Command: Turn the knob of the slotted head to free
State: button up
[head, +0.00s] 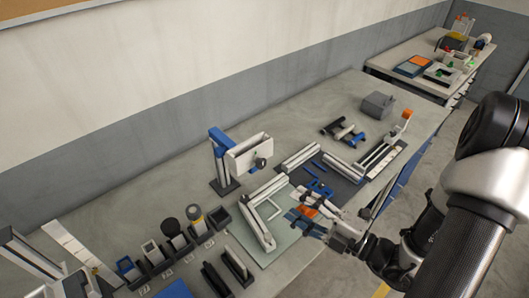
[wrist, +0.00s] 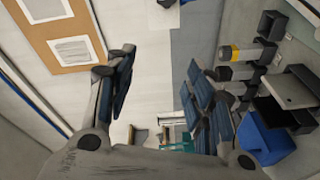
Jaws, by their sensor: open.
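My gripper (head: 301,217) is open, low to the right of the head and apart from the knob. An orange patch (head: 308,211) shows by the fingers; I cannot tell what it belongs to. In the wrist view my open fingers (wrist: 160,65) have mostly wall between them, and I cannot make out the knob there.
Pale rails (head: 258,222) stand on a light mat below the head. A dark mat (head: 340,182) holds blue pieces. A row of dark holders (head: 178,240) lines the left, also visible in the wrist view (wrist: 262,55). A grey block (head: 377,105) stands farther back.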

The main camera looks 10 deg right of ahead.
aim_at(263, 165)
jog(key=w+d+f+m+t+h, duration=0.1)
jog(key=d+f+m+t+h, duration=0.15)
jog(key=d+m, duration=0.2)
jog(key=shift+m+g, duration=0.25)
jog(key=shift+m, duration=0.2)
jog(key=b+x, duration=0.2)
jog(key=x, duration=0.7)
jog(key=b+x, duration=0.3)
jog(key=x, duration=0.6)
jog(key=shift+s+a+r, duration=0.2)
jog(key=shift+r, duration=0.05)
jog(key=c, duration=1.1)
